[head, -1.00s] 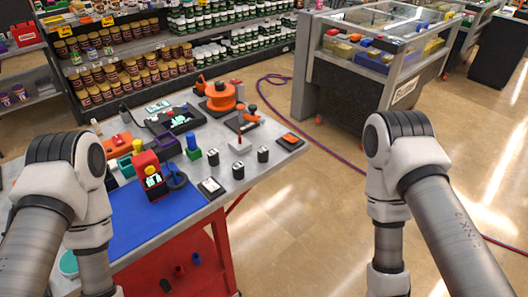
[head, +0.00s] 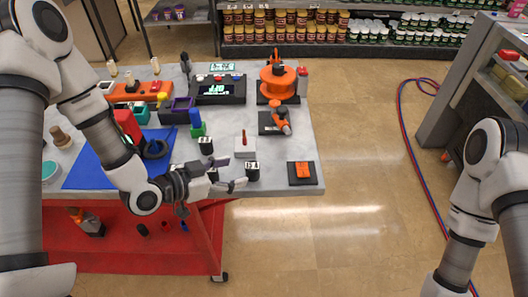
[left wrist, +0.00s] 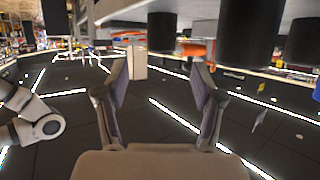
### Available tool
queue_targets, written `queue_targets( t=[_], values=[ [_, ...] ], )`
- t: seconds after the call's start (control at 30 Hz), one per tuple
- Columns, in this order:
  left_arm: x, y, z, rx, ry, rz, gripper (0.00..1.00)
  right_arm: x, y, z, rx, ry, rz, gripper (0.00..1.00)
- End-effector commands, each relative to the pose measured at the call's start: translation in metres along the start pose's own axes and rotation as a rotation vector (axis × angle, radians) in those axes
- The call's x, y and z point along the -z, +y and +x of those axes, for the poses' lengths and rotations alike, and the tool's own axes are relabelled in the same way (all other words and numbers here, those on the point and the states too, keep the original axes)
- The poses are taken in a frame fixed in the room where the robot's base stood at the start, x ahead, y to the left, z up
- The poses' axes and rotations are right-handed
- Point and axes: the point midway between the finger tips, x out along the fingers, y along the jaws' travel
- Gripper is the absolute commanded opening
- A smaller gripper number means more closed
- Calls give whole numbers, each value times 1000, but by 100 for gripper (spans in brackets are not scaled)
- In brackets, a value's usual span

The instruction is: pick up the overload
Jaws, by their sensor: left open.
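I cannot tell for sure which thing is the overload. Small black cylinders with pale printed tops stand near the front of the table: one (head: 206,146) behind my left gripper, one (head: 252,172) just beyond its fingertips and one (head: 213,174) close beside its fingers. My left gripper (head: 243,171) is open at the table's front edge, fingers pointing right. In the left wrist view the open fingers (left wrist: 160,82) have nothing clasped between them. Dark cylinders (left wrist: 250,35) show at the top there, with a pale block (left wrist: 137,62) beyond the fingers. My right gripper is out of frame.
A white block with a red pin (head: 244,152) stands behind the fingertips. A black pad with an orange piece (head: 302,172) lies at the right front corner. An orange round device (head: 279,82) and a display box (head: 219,89) stand behind. Open floor lies right of the table (head: 280,186).

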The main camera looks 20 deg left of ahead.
Motion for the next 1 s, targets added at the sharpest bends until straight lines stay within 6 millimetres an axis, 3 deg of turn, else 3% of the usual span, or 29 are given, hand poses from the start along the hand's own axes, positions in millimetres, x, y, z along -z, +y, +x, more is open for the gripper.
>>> queue_targets(
  t=[0.37,0.6,0.8,0.83,1.0],
  values=[
    [-1,0,37,-4,-13,0,68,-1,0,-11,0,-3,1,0],
    [-3,-2,76,-3,-12,-3,68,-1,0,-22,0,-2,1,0],
    [-4,-2,78,-2,-11,-6,68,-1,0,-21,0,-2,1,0],
    [-4,-2,78,-2,-11,-6,64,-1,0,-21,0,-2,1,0],
    [-4,-2,78,-1,-12,-6,8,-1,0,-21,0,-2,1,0]
  ],
)
